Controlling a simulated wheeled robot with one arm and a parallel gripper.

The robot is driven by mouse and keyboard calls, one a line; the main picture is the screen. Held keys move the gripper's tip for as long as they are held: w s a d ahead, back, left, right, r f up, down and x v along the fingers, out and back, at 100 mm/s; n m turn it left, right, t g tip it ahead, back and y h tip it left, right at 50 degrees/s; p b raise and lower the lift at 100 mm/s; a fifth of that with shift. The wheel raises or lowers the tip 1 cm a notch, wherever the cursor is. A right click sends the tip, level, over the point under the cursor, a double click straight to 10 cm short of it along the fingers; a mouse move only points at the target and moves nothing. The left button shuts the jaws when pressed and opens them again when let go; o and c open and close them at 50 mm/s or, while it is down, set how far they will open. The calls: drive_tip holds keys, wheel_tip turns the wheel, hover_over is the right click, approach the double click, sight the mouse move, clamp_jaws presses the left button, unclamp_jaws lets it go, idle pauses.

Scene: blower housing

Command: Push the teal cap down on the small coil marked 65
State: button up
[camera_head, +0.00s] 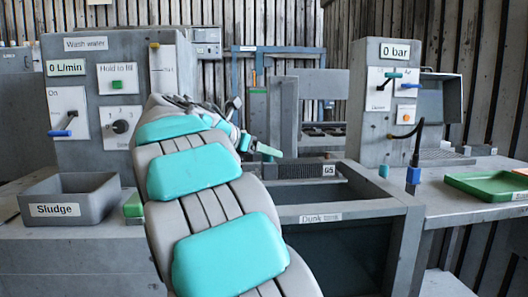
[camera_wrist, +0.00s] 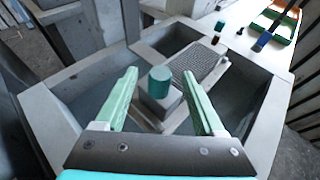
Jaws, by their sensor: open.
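The teal cap (camera_wrist: 160,74) stands upright on a grey block (camera_wrist: 158,104) at the near end of a finned coil (camera_wrist: 204,60) in the wrist view. How far down the cap sits I cannot tell. In the head view the finned coil (camera_head: 295,171) lies across the tank and bears a small label that reads like 65 (camera_head: 328,170); my arm hides the cap there. My gripper (camera_wrist: 160,88) is open, its green fingers on either side of the cap, apart from it in the picture. My gripper also shows in the head view (camera_head: 256,147).
The grey tank marked Dunk (camera_head: 360,205) lies below. On the bench to its right are a small teal piece (camera_head: 383,171), a blue hose end (camera_head: 413,175) and a green tray (camera_head: 485,184). The 0 bar cabinet (camera_head: 365,130) stands behind. A Sludge bin (camera_head: 75,208) is at left.

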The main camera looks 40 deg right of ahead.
drive_tip(key=v, duration=0.8)
drive_tip(key=shift+f, duration=0.15)
idle(0.5)
